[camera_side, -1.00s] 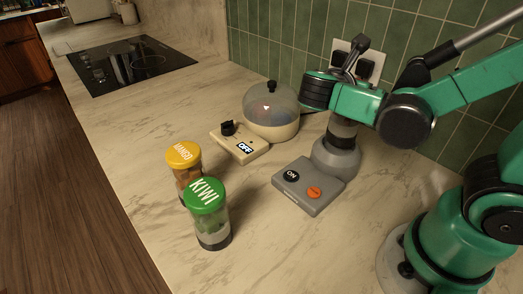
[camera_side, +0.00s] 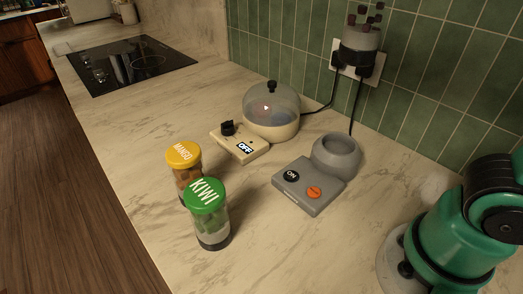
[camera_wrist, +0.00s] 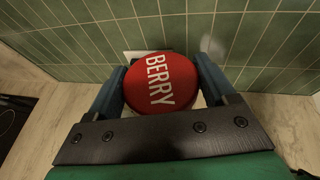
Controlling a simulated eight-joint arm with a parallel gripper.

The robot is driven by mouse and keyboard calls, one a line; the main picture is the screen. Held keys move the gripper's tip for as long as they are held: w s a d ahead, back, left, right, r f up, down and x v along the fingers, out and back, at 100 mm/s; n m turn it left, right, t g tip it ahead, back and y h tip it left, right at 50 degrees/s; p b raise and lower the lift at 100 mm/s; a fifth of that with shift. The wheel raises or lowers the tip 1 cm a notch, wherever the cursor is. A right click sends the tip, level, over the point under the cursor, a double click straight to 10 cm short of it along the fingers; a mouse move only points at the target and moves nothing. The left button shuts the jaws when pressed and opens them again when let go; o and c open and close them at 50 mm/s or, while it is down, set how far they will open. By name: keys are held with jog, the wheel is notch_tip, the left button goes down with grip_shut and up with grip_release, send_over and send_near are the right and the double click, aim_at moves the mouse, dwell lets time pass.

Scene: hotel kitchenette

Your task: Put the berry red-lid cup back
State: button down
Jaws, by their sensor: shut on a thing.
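In the wrist view, the berry red-lid cup (camera_wrist: 160,84) is seen from above, its round red lid marked BERRY. My gripper (camera_wrist: 165,90) is shut on it, with one blue finger at each side. In the side view, the cup's lower part (camera_side: 362,40) hangs high before the tiled wall, grey at the bottom with dark red pieces above. Its lid and my gripper are above the frame there. The grey blender base (camera_side: 316,187) stands below with its round socket (camera_side: 335,158) empty; its panel has an ON label and an orange button.
The yellow-lid MANGO cup (camera_side: 184,157) and green-lid KIWI cup (camera_side: 206,200) stand upright at the counter's front. A domed cooker (camera_side: 271,115) and a cream switch box reading OFF (camera_side: 240,145) stand behind. A black hob (camera_side: 130,65) lies farther left. Cords run to the wall outlet.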

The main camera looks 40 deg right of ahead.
jog(key=w+a+f+n+t+y, duration=0.6)
jog(key=w+a+n+t+y, duration=0.3)
jog(key=w+n, duration=0.3)
jog(key=shift+w+a+f+t+y, duration=0.2)
jog(key=shift+w+t+y, duration=0.15)
jog(key=shift+t, duration=0.25)
jog(key=w+a+r+n+y, duration=0.2)
jog(key=w+a+y, duration=0.1)
jog(key=w+a, duration=0.6)
notch_tip(320, 180, down, 20)
jog(key=shift+r+n+t, duration=0.15)
jog(key=shift+n+t, duration=0.15)
jog(key=shift+w, duration=0.1)
